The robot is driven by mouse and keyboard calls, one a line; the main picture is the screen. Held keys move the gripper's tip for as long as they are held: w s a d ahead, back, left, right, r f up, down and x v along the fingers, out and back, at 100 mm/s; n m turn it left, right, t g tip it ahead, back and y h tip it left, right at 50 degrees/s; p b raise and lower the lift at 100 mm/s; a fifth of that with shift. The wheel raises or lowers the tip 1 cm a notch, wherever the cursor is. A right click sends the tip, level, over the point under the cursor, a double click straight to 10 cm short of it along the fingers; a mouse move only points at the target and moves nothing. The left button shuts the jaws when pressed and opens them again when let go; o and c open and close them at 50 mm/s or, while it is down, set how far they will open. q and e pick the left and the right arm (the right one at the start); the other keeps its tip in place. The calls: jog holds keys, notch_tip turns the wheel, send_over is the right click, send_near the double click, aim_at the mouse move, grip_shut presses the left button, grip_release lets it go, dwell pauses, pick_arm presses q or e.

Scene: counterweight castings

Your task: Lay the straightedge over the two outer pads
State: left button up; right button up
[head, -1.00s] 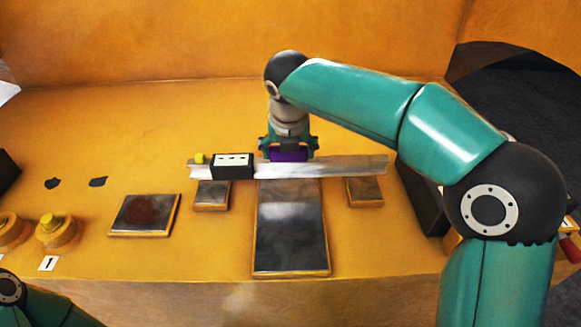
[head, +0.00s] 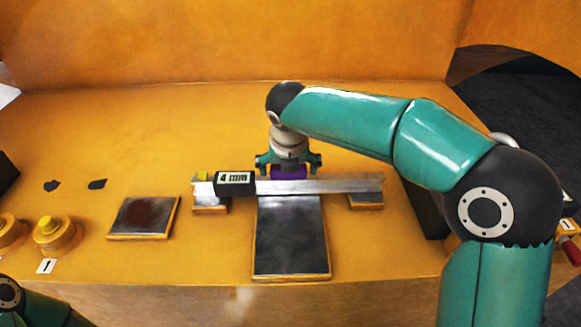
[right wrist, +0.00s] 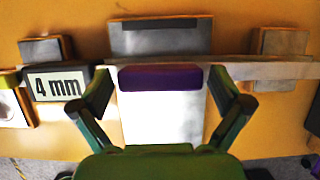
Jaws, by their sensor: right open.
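The straightedge (head: 340,185) is a silver bar with a purple grip (head: 289,173) and a black readout box (head: 235,183) showing "4 mm". It lies across the left outer pad (head: 210,205) and the right outer pad (head: 366,201), spanning the long middle plate (head: 291,240). It also shows in the right wrist view (right wrist: 270,70), running over both pads. My right gripper (head: 289,164) is open, its fingers spread either side of the purple grip (right wrist: 160,78). Only a link of my left arm shows; its gripper is out of frame.
A separate plate with a dark reddish round patch (head: 143,217) lies to the left. Yellow-topped round knobs (head: 54,234) stand at the front left, by a label "1". A black block (head: 425,208) stands right of the right pad. The back left surface is mostly clear.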

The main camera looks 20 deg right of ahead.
jog(key=shift+r, duration=0.1)
jog(key=p+v, duration=0.1)
jog(key=v, duration=1.1)
jog(key=shift+s, duration=0.1)
